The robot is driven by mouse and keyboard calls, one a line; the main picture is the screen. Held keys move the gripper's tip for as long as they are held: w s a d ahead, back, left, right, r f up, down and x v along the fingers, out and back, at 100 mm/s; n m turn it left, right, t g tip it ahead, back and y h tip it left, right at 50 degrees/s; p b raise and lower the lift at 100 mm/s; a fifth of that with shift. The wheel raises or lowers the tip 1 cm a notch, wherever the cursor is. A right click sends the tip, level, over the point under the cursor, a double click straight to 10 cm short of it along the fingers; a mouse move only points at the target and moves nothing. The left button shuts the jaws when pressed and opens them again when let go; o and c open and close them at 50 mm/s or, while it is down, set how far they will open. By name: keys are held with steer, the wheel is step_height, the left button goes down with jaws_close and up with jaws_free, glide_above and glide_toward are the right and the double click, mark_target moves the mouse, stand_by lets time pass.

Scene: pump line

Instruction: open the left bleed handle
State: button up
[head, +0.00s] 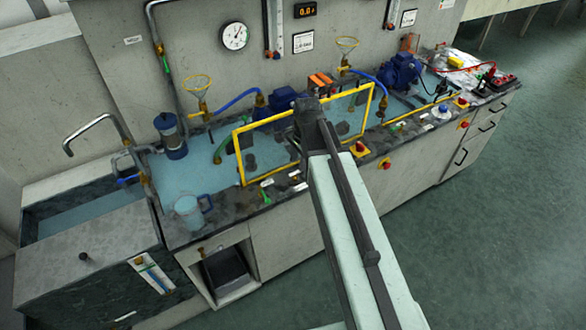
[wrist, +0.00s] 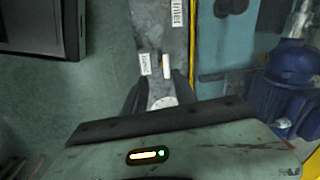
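In the wrist view my gripper (wrist: 158,84) has its two dark fingers apart, with nothing held between them. A pale round part (wrist: 163,102) shows between the fingers, partly hidden by my gripper body. In the head view my arm hides the fingertips and part of the bench front.
A yellow guard frame (head: 241,157) stands upright on the bench, close to my arm. A blue pump (wrist: 289,80) is right of the fingers. A green handle (head: 266,192), a red knob (head: 360,147) and a clear jug (head: 189,211) line the front edge. Floor in front is clear.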

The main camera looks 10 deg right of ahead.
mark_target(295, 172)
steer(key=shift+m, duration=0.8)
steer(key=f+b, duration=0.2)
steer(key=w+f+b, duration=0.1)
steer(key=f+b, duration=0.2)
steer(key=w+f+b, duration=0.1)
steer(key=f+b, duration=0.1)
steer(key=b, duration=0.1)
steer(key=shift+w+a+f, duration=0.2)
steer(key=shift+w+f, duration=0.05)
steer(key=shift+f, duration=0.1)
steer(key=shift+r, duration=0.1)
